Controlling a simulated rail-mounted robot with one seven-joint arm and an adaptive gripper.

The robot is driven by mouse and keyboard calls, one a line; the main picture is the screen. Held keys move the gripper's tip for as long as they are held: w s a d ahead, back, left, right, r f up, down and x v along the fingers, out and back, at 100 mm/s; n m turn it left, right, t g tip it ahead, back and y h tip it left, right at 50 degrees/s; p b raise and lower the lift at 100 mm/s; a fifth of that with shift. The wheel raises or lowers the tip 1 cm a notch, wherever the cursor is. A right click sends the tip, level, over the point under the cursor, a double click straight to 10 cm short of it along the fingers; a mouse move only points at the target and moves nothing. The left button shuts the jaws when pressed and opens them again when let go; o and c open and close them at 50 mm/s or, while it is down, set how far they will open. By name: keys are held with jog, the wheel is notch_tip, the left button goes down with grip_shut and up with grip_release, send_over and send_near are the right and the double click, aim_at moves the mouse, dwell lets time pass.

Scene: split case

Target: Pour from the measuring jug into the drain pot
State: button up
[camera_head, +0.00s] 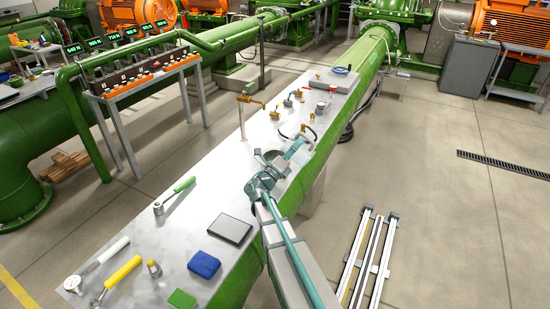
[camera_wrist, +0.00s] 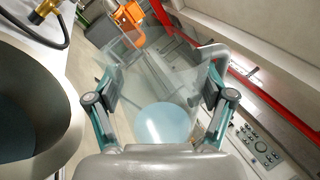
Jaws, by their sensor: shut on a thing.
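The measuring jug (camera_wrist: 150,70) is clear, with pale blue liquid (camera_wrist: 163,123) low in it, and sits between the two fingers of my gripper (camera_wrist: 162,88) in the wrist view. My gripper is shut on it. A clear handle loops at its upper right. The jug's tilt is hard to tell, and no stream of liquid shows. A large grey round pot, which looks like the drain pot (camera_wrist: 68,130), stands close at the left edge, apart from the jug. In the head view my gripper (camera_head: 290,150) is over the bench beside the grey pot (camera_head: 268,157); the jug is hard to make out there.
The long metal bench (camera_head: 180,230) carries a brass tap (camera_head: 248,100), small brass fittings, a dark tablet (camera_head: 230,229), a blue cloth (camera_head: 204,265) and several hand tools. A green pipe (camera_head: 325,130) runs along its right side.

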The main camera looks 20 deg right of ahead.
aim_at(288, 141)
jog(key=shift+w+a+r+n+t+p, duration=0.1)
jog(key=shift+r+n+t+p, duration=0.15)
jog(key=shift+n+t+p, duration=0.4)
jog(key=shift+w+r+n+t+p, duration=0.15)
jog(key=shift+r+n+p, duration=0.1)
jog(key=shift+n, duration=0.7)
dwell(1.6)
jog(key=shift+w+a+r+n+t+y+p, duration=0.2)
jog(key=shift+w+a+n+t+p, duration=0.15)
jog(key=shift+n+p, duration=0.25)
jog(key=shift+w+a+r+n+t+y+p, duration=0.15)
jog(key=shift+w+a+n+t+y+p, duration=0.15)
jog(key=shift+n+p, duration=0.3)
dwell(1.3)
jog(key=shift+w+r+n+t+p, duration=0.15)
jog(key=shift+n+t+p, duration=0.1)
jog(key=shift+n+p, duration=0.3)
jog(key=shift+w+r+n+t+p, duration=0.1)
jog(key=shift+r+n+t+p, duration=0.15)
jog(key=shift+n, duration=0.4)
dwell(1.1)
